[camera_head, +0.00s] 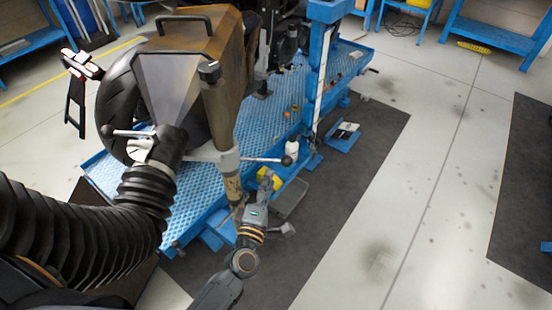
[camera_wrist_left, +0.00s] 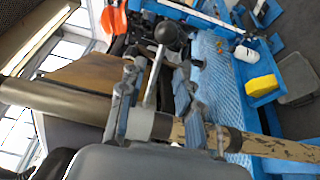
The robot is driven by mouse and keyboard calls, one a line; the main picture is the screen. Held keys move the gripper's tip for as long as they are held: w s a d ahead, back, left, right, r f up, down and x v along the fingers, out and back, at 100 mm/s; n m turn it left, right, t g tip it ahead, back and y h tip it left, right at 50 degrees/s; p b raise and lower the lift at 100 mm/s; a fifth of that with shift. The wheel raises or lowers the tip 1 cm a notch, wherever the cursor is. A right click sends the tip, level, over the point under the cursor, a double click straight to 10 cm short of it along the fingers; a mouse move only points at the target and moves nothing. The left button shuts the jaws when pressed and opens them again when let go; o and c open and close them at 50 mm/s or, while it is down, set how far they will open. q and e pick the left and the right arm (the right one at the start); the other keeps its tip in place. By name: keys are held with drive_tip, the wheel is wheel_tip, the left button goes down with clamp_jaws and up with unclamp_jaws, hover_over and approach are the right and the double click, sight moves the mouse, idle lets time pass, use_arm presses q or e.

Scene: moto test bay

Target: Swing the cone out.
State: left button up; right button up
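The cone (camera_head: 172,82) is a grey tapered hood with a brown side and a black top handle, at upper left in the head view. It meets a black ribbed hose (camera_head: 145,190). A grey and worn-brown post (camera_head: 217,105) stands beside it with a collar (camera_head: 226,160). A lever with a black ball knob (camera_head: 287,160) sticks out right from the collar. My right gripper is not in view.
A motorcycle wheel (camera_head: 115,105) is behind the cone, on a blue lift table (camera_head: 272,120). A blue upright (camera_head: 319,70) stands to the right. A white bottle (camera_head: 292,148) and a yellow container (camera_head: 269,178) are near the post.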

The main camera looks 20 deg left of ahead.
sight(276, 160)
use_arm(q)
drive_tip(key=w, duration=0.8)
drive_tip(key=shift+w+a, duration=0.1)
drive_tip(key=shift+w, duration=0.1)
clamp_jaws()
